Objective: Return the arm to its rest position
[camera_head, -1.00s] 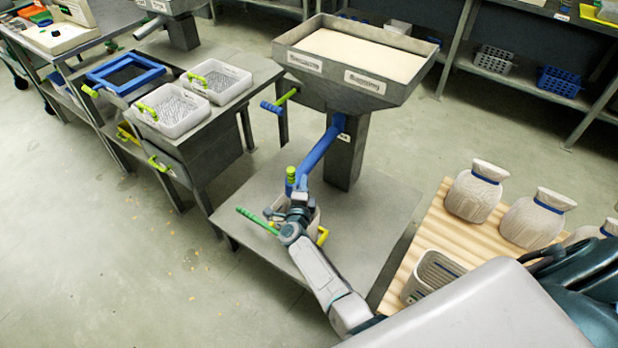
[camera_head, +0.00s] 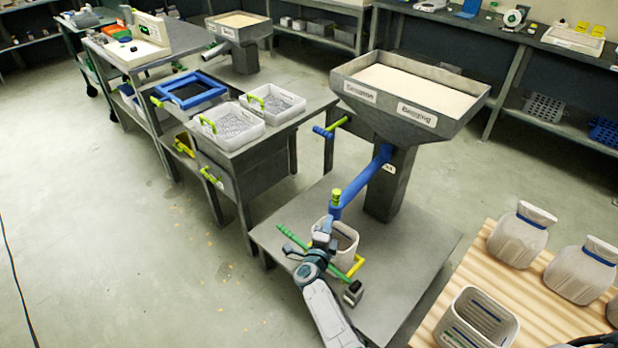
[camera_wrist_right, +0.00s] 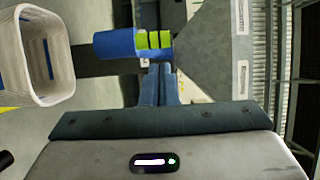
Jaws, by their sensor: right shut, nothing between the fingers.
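My right gripper (camera_head: 323,230) is shut and empty in the head view. It is at the near side of a small white tub (camera_head: 346,237) under the blue spout of the screw expeller, and partly covers the tub. The gap between gripper and tub is hard to judge. In the right wrist view my closed fingers (camera_wrist_right: 161,74) point towards the blue spout (camera_wrist_right: 115,43) with its green end band. The tub also shows there at the left (camera_wrist_right: 45,58), apart from the fingers. My left gripper is not in view.
The expeller's hopper (camera_head: 410,90) stands on a grey platform (camera_head: 420,245). A small dark block (camera_head: 353,292) lies near my right forearm. A wooden table (camera_head: 545,305) with sacks (camera_head: 520,237) and a white basket (camera_head: 478,318) is at the right.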

